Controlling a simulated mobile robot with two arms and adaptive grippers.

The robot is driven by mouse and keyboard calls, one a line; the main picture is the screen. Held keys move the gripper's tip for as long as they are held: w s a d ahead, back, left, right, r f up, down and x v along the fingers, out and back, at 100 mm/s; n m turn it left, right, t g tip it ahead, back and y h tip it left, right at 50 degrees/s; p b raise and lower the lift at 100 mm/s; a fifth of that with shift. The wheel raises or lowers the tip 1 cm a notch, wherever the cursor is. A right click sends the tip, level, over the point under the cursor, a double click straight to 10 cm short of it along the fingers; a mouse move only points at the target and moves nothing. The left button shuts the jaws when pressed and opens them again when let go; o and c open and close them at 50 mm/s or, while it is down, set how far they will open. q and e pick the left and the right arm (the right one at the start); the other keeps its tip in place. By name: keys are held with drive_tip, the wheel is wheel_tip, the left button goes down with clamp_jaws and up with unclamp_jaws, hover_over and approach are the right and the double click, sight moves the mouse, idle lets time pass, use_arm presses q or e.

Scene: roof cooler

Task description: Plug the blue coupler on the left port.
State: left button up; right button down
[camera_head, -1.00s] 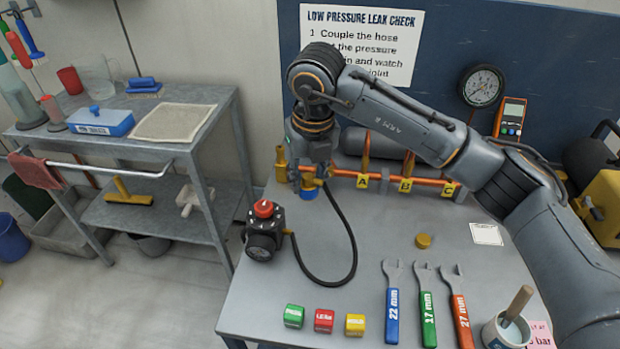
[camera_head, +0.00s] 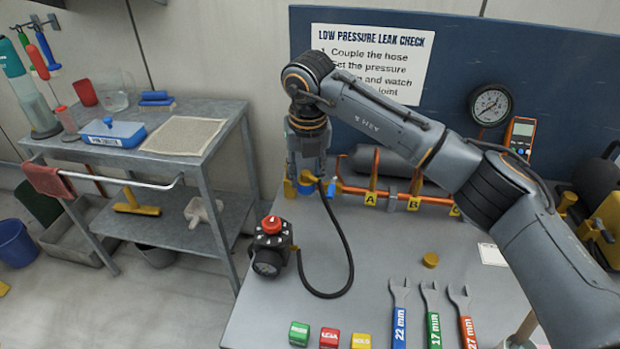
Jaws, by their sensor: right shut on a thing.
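My right gripper (camera_head: 306,180) points down at the left end of the copper pipe manifold (camera_head: 390,194). It is shut on the blue coupler (camera_head: 306,189), of which only a little blue shows below the jaws. A black hose (camera_head: 349,262) curves from the coupler area down to the black regulator with a red knob (camera_head: 268,246). Brass fittings (camera_head: 290,189) show beside the jaws. The left port is not clearly visible behind the gripper, so I cannot tell whether the coupler touches it. My left gripper is not in view.
Labelled blocks (camera_head: 329,337) and several wrenches (camera_head: 431,315) lie at the front of the bench. A brass cap (camera_head: 430,260) lies mid-bench. A pressure gauge (camera_head: 490,105) is on the blue panel. A grey cart (camera_head: 215,140) stands to the left.

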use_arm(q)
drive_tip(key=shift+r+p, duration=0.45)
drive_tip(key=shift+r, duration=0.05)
use_arm(e)
drive_tip(key=shift+m, duration=0.6)
drive_tip(key=shift+w+a, duration=0.25)
drive_tip(key=shift+w, duration=0.75)
drive_tip(key=shift+w+a, duration=0.25)
drive_tip(key=shift+w, duration=0.7)
drive_tip(key=shift+d, duration=0.1)
